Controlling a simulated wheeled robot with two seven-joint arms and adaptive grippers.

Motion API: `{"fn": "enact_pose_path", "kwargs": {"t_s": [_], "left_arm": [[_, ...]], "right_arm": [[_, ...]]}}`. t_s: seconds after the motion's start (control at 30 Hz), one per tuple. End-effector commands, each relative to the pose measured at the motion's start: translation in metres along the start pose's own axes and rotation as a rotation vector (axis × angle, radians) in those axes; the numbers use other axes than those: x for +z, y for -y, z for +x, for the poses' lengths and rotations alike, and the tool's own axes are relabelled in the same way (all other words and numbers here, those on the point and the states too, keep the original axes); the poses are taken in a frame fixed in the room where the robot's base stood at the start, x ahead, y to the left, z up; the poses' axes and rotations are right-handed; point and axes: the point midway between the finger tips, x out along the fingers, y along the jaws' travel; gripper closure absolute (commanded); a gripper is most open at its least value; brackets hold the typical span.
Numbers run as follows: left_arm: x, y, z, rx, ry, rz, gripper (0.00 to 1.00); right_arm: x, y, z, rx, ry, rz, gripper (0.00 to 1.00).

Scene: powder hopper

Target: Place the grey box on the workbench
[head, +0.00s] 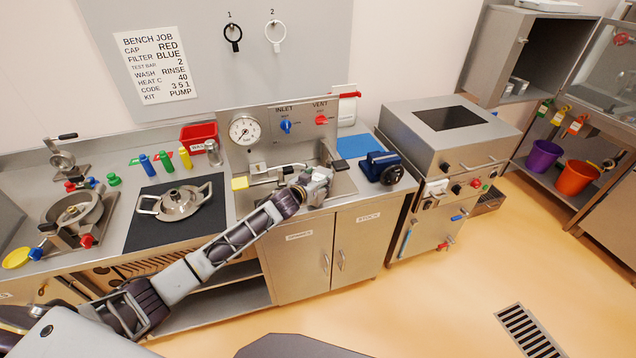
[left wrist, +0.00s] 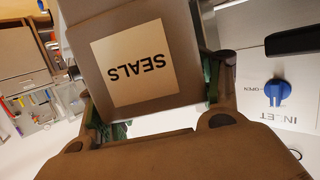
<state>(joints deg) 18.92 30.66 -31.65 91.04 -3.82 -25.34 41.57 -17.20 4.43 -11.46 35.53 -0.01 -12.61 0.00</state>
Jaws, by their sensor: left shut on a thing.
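In the left wrist view, a grey box (left wrist: 185,30) with a pale label reading SEALS sits between the fingers of my left gripper (left wrist: 152,92). The gripper is shut on it. In the head view, my left gripper (head: 319,181) is over the right part of the workbench (head: 118,203), in front of the inlet and vent panel. The box is hard to tell apart from the gripper there, and whether it touches the bench cannot be told. My right gripper is not in view.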

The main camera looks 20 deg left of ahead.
Motion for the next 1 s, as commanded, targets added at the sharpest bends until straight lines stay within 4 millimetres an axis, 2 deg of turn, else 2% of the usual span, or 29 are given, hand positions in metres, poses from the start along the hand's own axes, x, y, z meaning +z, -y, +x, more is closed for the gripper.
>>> {"fn": "enact_pose_path", "kwargs": {"t_s": [0.27,1.0], "left_arm": [[0.008,-0.001,-0.023,0.002,-0.002,0.0,0.74],[0.032,0.0,-0.101,0.001,-0.002,0.001,0.74]], "right_arm": [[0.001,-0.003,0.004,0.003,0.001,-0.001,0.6],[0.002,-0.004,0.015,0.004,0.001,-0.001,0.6]]}}
